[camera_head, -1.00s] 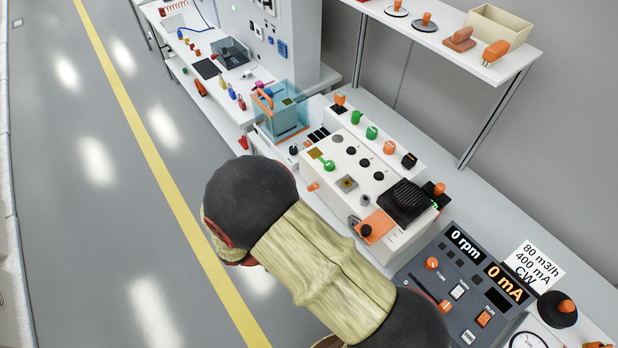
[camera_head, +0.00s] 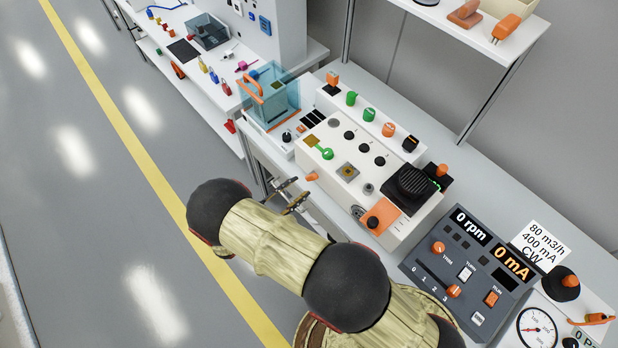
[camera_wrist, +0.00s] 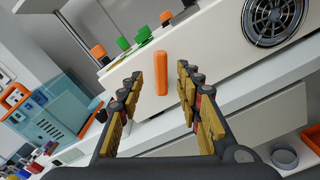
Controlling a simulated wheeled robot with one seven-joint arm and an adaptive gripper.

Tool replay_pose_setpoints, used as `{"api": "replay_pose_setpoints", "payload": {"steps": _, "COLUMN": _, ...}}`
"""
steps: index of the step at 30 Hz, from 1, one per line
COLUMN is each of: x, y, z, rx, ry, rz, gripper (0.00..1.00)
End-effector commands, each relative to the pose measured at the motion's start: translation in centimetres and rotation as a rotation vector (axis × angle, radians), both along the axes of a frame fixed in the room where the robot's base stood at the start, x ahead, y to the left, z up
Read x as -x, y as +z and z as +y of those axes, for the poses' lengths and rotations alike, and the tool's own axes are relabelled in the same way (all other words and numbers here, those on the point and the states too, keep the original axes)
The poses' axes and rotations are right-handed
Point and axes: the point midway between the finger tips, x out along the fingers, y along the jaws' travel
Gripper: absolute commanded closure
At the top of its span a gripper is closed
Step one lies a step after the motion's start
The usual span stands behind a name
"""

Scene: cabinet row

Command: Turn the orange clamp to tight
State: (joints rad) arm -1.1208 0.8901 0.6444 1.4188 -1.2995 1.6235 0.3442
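An orange handle, which looks like the clamp (camera_wrist: 160,72), sticks out of the front face of the white machine box. In the wrist view it stands nearly upright, between and beyond my fingertips. In the head view the clamp (camera_head: 312,176) is a small orange piece at the box's front left edge. My gripper (camera_wrist: 159,82) is open, with a finger on either side of the clamp in the picture and nothing held. In the head view my gripper (camera_head: 296,197) is just in front of and below the clamp. I cannot tell whether the fingers touch it.
A dark control panel (camera_head: 468,262) is at the right. A shelf overhangs behind; open floor lies left.

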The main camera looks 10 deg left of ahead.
Motion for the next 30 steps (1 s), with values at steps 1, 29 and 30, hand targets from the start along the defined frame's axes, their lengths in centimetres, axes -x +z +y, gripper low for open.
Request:
{"api": "replay_pose_setpoints", "payload": {"steps": 1, "x": -0.6, "y": 0.0, "z": -0.7, "rx": 0.001, "ry": -0.004, "rz": 0.0, "gripper": 0.65}}
{"api": "replay_pose_setpoints", "payload": {"steps": 29, "x": -4.3, "y": 0.0, "z": -3.9, "rx": 0.0, "ry": -0.001, "rz": 0.003, "gripper": 0.78}}
{"api": "replay_pose_setpoints", "payload": {"steps": 30, "x": -4.3, "y": 0.0, "z": -3.9, "rx": 0.0, "ry": -0.001, "rz": 0.003, "gripper": 0.8}}
